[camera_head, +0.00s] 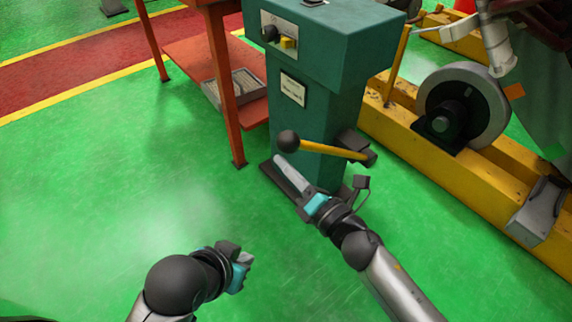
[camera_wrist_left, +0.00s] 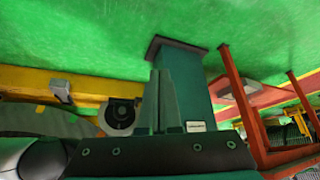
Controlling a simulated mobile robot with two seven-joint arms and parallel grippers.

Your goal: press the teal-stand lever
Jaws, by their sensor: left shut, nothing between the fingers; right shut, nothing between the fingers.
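The teal stand (camera_head: 320,90) rises from the floor at the upper middle of the head view. Its yellow lever (camera_head: 330,150) sticks out leftward from a dark pivot and ends in a dark ball knob (camera_head: 288,141). My right gripper (camera_head: 279,158) is shut and empty, its fingertips just below the knob in the picture. I cannot tell whether they touch the lever. My left gripper (camera_head: 248,259) is shut and empty, low over the floor, apart from the stand. In the left wrist view its fingers (camera_wrist_left: 163,75) overlap the stand (camera_wrist_left: 190,85), which appears upside down.
A red-orange table (camera_head: 225,85) with a grey tray (camera_head: 237,88) on its lower shelf stands left of the stand. A yellow frame (camera_head: 440,170) with a grey wheel (camera_head: 465,105) lies to the right. Green floor is clear at the left.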

